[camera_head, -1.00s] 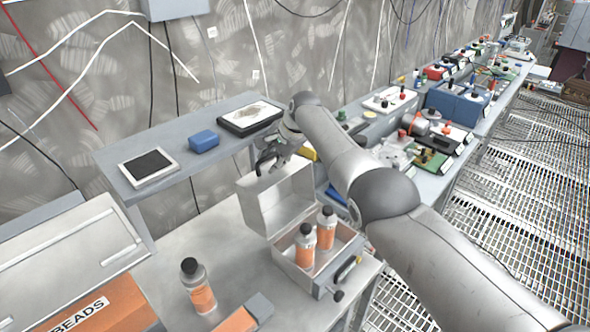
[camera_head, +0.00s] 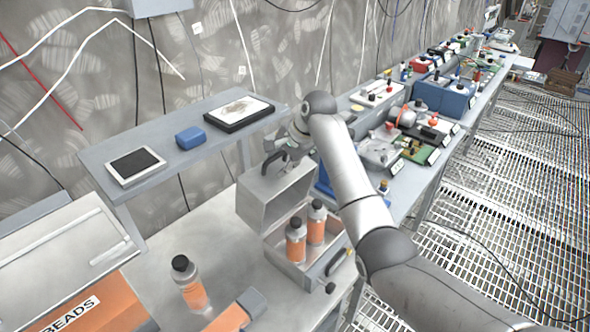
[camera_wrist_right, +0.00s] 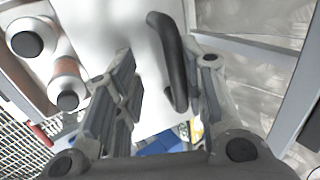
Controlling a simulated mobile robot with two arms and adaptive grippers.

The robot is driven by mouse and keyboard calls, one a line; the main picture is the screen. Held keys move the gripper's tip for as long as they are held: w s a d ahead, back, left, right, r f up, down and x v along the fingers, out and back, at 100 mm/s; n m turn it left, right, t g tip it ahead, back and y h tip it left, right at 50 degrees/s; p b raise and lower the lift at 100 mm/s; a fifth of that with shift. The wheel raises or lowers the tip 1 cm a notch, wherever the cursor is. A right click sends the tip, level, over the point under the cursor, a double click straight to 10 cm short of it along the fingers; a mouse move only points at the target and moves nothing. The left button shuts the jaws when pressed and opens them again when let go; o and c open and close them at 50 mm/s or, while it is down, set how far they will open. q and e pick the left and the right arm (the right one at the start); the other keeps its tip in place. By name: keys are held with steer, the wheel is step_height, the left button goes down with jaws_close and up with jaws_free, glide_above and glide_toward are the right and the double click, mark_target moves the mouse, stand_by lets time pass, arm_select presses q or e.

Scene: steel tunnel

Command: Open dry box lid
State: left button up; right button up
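The dry box (camera_head: 322,283) is a grey metal case on the bench with two orange-labelled bottles (camera_head: 296,240) inside. Its lid (camera_head: 270,205) stands raised, roughly upright, at the back of the box. A black handle (camera_head: 273,163) is on the lid's top side; it also shows in the right wrist view (camera_wrist_right: 172,62). My right gripper (camera_head: 284,153) is at the lid's top edge. In the wrist view its fingers (camera_wrist_right: 166,97) are spread, with the handle between them and gaps visible. Exact contact with the lid cannot be told. My left gripper is out of view.
A grey shelf (camera_head: 107,165) behind holds a tablet (camera_head: 136,164), a blue box (camera_head: 190,137) and a framed panel (camera_head: 239,113). Another orange bottle (camera_head: 189,284) and an orange BEADS box (camera_head: 100,308) stand left. Equipment crowds the long bench at right.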

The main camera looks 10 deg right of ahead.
mark_target(289, 177)
steer(key=s+d, duration=0.3)
steer(key=s, duration=0.1)
steer(key=shift+d+f, duration=0.1)
steer(key=shift+f, duration=0.25)
steer(key=shift+r, duration=0.1)
steer(key=shift+c, duration=0.2)
